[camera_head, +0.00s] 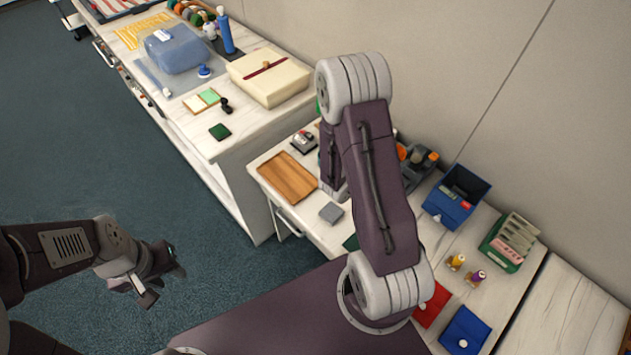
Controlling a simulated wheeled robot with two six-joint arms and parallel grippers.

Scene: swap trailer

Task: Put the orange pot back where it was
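My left gripper (160,287) is at the lower left, over the floor and away from the tables. Its fingers are apart and nothing shows between them. My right arm rises through the middle of the view and bends down behind itself; its gripper is hidden. Orange shapes show just right of that arm, one round (401,152) and one like a cap (433,156), by a dark grey holder (418,172). They are partly covered, and I cannot tell which of them, if any, is the orange pot.
A wooden tray (288,178) and grey block (331,213) lie on the right-hand table. A blue bin (452,212), green box (497,256), two thread spools (457,261), and red and blue pouches (465,331) stand farther right. The left-hand counter holds a cream box (285,88).

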